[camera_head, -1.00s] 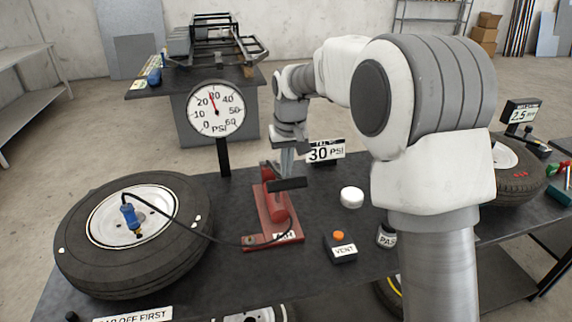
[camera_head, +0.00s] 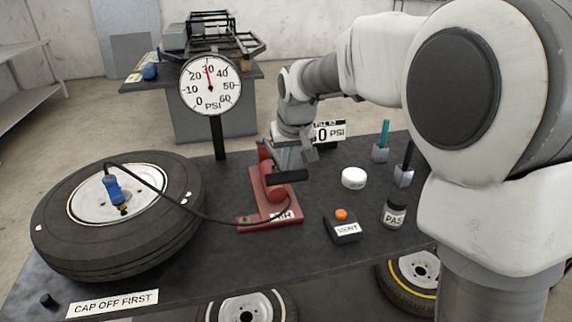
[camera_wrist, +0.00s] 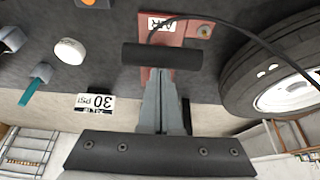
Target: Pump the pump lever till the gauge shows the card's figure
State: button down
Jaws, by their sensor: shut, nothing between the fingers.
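The red pump (camera_head: 272,190) with its AIR label stands mid-table. Its lever's black handle bar (camera_head: 287,177) is low over the pump and also shows in the wrist view (camera_wrist: 162,55). My gripper (camera_head: 291,163) is shut and empty, its fingertips at the bar; whether they touch cannot be told. The white gauge (camera_head: 209,86) stands on a post behind the pump, its needle close to 30 and slightly left of upright. The card reads 30 PSI in the wrist view (camera_wrist: 95,103); my arm partly covers it in the head view (camera_head: 330,132).
A tyre (camera_head: 118,220) lies at left with a blue chuck (camera_head: 113,189) and black hose to the pump. A VENT box (camera_head: 343,227) with an orange button, a white round tub (camera_head: 353,178) and a PAS-labelled jar (camera_head: 394,213) stand right of the pump.

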aim_at(289, 175)
jog(key=f+b, duration=0.1)
jog(key=b, duration=0.1)
jog(key=s+f+t+b, duration=0.1)
jog(key=f+b, duration=0.1)
jog(key=shift+d+f, duration=0.2)
jog(key=shift+f, duration=0.05)
jog(key=shift+s+d+f+b, duration=0.1)
jog(key=shift+s+f+b, duration=0.2)
jog(key=shift+f+b, duration=0.55)
jog(key=shift+s+d+f+b, duration=0.1)
jog(key=shift+s+f+b, duration=0.15)
jog(key=shift+f+b, duration=0.55)
jog(key=shift+f, duration=0.2)
jog(key=shift+r, duration=0.1)
jog(key=shift+t+y, duration=0.3)
jog(key=r+p, duration=0.1)
jog(key=r, duration=0.1)
jog(key=r+p, duration=0.3)
jog(key=r, duration=0.1)
jog(key=shift+w+a+r, duration=0.2)
jog(key=shift+w+r, duration=0.1)
jog(key=shift+w, duration=0.1)
jog(key=p+v, duration=0.1)
jog(key=v, duration=0.7)
jog(key=shift+s+r, duration=0.25)
jog(key=shift+s, duration=0.1)
jog(key=shift+d, duration=0.1)
